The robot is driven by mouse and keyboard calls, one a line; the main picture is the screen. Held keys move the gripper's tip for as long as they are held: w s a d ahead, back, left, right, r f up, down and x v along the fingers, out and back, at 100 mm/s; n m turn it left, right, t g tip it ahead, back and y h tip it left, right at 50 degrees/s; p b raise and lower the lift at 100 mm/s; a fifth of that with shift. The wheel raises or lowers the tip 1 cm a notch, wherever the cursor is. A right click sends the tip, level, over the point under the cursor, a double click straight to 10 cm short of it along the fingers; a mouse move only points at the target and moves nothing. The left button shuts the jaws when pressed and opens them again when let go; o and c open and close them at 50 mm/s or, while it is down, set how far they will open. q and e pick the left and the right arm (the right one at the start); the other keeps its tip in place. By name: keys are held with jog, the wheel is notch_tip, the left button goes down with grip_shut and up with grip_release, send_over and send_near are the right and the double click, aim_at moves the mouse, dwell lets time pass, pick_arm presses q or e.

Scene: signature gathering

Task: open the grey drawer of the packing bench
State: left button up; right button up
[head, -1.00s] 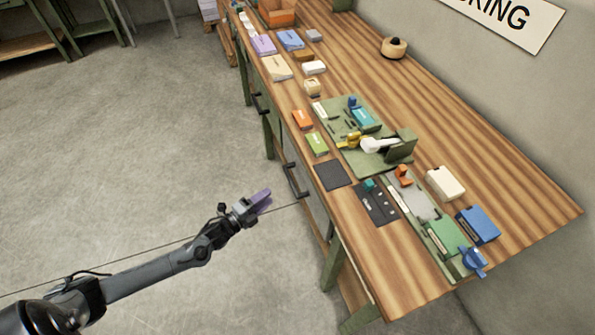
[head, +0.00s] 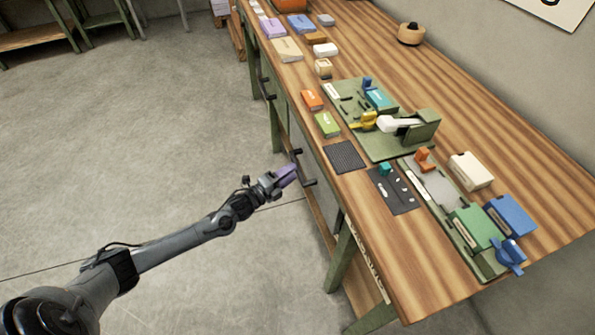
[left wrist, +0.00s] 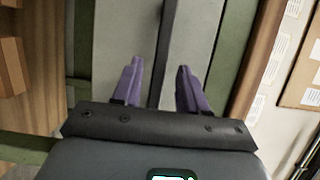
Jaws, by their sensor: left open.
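The packing bench (head: 450,120) runs across the right of the head view. Its grey drawer (head: 322,202) is in the bench's near side, with a dark bar handle (head: 308,182). My left gripper (head: 287,173) has purple fingers and is right at the handle, partly overlapping it in the picture. In the left wrist view the two fingers (left wrist: 160,72) are spread apart. A dark bar, apparently the handle (left wrist: 168,45), runs between and ahead of them, against a grey front (left wrist: 115,45). I cannot tell whether they touch it. My right gripper is not in view.
Another dark handle (head: 266,90) is farther along the bench side. A green bench leg (head: 341,258) stands near the drawer. The top holds a black mat (head: 345,156), green fixtures, boxes and cards. The floor (head: 150,150) left of the bench is clear.

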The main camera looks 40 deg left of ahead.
pick_arm(q)
jog(key=shift+w+d+b, duration=0.2)
jog(key=shift+w+b, duration=0.1)
jog(key=shift+w, duration=0.7)
jog(key=shift+w+d+b, duration=0.15)
jog(key=shift+w+b, duration=0.1)
jog(key=shift+w, duration=0.7)
grip_shut()
